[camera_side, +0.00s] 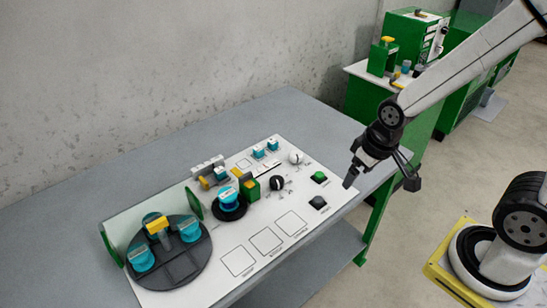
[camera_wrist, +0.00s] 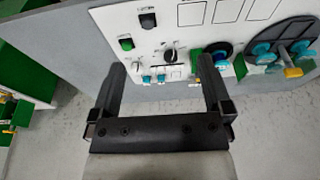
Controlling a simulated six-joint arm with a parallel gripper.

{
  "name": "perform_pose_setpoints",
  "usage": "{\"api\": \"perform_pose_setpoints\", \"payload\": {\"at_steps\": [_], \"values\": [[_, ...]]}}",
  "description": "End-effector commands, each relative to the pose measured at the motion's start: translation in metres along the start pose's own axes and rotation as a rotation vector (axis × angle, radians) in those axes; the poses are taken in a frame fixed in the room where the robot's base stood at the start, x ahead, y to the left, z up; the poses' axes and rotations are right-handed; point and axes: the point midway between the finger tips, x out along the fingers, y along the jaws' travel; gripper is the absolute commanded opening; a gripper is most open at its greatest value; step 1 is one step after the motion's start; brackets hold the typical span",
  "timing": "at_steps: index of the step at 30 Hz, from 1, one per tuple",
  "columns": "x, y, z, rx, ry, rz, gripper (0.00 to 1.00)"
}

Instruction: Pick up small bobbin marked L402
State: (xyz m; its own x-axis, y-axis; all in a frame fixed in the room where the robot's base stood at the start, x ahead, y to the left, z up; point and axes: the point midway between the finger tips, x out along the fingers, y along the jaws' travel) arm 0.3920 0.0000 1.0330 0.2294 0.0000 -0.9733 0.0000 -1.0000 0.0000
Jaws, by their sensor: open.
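Two small teal bobbins with white tops, one left (camera_side: 258,152) and one right (camera_side: 273,144), stand near the back edge of the white panel. They also show in the wrist view, one (camera_wrist: 147,78) beside the other (camera_wrist: 160,77), framed between my fingers but farther off. No L402 marking is legible, so I cannot tell which bobbin bears it. My gripper (camera_side: 350,178) is open and empty, above the panel's right end and apart from the bobbins. Its two fingers (camera_wrist: 162,66) are spread wide in the wrist view.
A dark round turntable (camera_side: 182,272) holds several larger teal bobbins. Another teal bobbin (camera_side: 229,197) sits on a black disc beside a green block (camera_side: 250,187). A black knob (camera_side: 277,183) and a white knob (camera_side: 296,157) stand near the small bobbins. The grey table (camera_side: 75,215) is clear behind.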

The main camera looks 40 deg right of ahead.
Motion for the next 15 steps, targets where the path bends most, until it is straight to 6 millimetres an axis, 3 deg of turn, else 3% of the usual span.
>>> {"api": "perform_pose_setpoints", "payload": {"at_steps": [8, 15], "values": [[0.004, -0.004, -0.013, -0.029, 0.001, -0.01, 1.0], [0.018, -0.02, -0.056, -0.137, 0.01, -0.045, 1.0]]}}
